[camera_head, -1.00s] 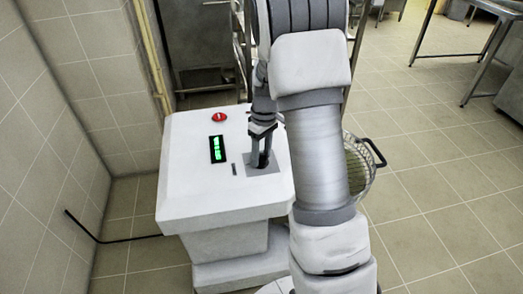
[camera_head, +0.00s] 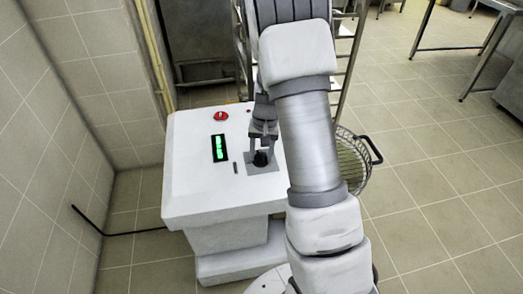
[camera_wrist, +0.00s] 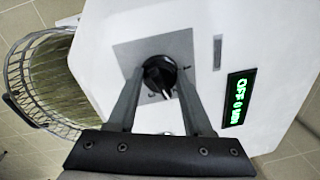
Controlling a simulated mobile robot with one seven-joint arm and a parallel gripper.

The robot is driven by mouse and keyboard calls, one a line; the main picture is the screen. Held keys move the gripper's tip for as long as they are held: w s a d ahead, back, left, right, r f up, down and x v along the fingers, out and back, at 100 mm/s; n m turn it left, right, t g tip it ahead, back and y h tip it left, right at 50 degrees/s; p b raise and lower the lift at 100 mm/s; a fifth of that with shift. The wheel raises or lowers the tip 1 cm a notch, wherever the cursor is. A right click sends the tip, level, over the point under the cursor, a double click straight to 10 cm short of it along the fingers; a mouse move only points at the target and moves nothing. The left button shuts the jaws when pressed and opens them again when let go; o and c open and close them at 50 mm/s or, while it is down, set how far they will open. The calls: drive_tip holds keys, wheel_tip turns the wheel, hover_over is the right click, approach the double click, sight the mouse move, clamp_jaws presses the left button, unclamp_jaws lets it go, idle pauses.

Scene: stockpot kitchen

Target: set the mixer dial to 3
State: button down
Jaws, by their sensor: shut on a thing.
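The mixer dial (camera_wrist: 160,74) is a round black knob on a grey square plate (camera_wrist: 130,55) in the machine's white top. In the wrist view my gripper (camera_wrist: 159,80) has one finger on each side of the dial and is shut on it. The dial's number marks are too small to read. In the head view my gripper (camera_head: 263,148) reaches down to the dial (camera_head: 261,159) from behind. The black display (camera_wrist: 238,99) has green characters that seem to read OFF and 0 MIN, seen sideways. It also shows in the head view (camera_head: 219,148).
A red button (camera_head: 220,116) sits on the white mixer top (camera_head: 195,185), behind the display. A small dark slot (camera_wrist: 217,52) lies between plate and display. A wire basket (camera_head: 353,165) stands right of the machine. A tiled wall (camera_head: 45,130) is at left; open floor lies right.

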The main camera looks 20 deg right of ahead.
sight(263, 156)
drive_tip(key=m+p, duration=0.1)
drive_tip(key=m, duration=0.1)
drive_tip(key=m+p, duration=0.1)
drive_tip(key=m, duration=0.1)
drive_tip(key=shift+a+r+m, duration=0.1)
drive_tip(key=shift+r+m, duration=0.1)
drive_tip(key=shift+m, duration=0.1)
drive_tip(key=m+p, duration=0.2)
drive_tip(key=m, duration=0.2)
drive_tip(key=shift+f+m+h, duration=0.1)
drive_tip(key=shift+m+h, duration=0.2)
drive_tip(key=shift+p, duration=0.3)
drive_tip(key=shift+c, duration=1.5)
unclamp_jaws()
wheel_tip(263, 156, up, 17)
drive_tip(key=s+p, duration=0.1)
drive_tip(key=p, duration=0.3)
